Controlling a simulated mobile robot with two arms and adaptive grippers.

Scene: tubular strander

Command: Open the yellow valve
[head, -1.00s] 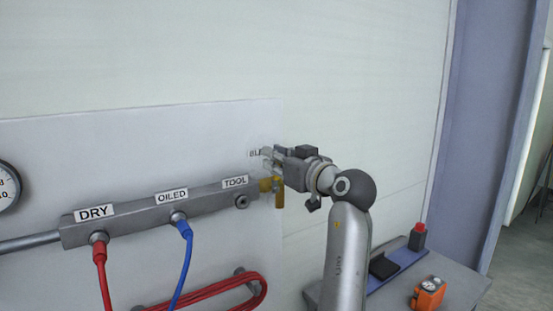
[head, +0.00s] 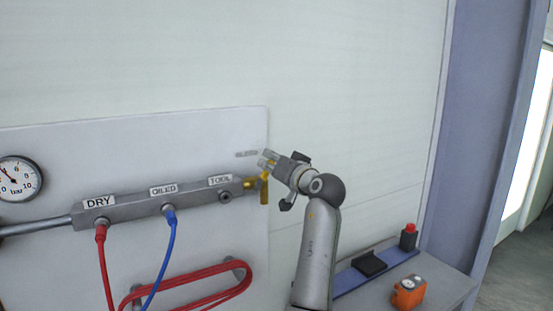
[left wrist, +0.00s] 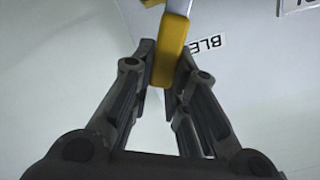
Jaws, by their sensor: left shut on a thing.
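My left gripper (head: 267,160) is at the valve, in front of the wall panel. In the left wrist view, the yellow handle's end (left wrist: 171,48) lies between the fingertips of my left gripper (left wrist: 168,68), which are closed on it. A BLEED label, partly hidden, is beside it in that view. My right gripper is not in view.
The manifold bar (head: 150,205) carries DRY, OILED and TOOL labels, with a red hose (head: 105,265) and a blue hose (head: 166,255). A pressure gauge (head: 18,180) is at left. A bench (head: 445,280) at lower right holds an orange device (head: 408,293).

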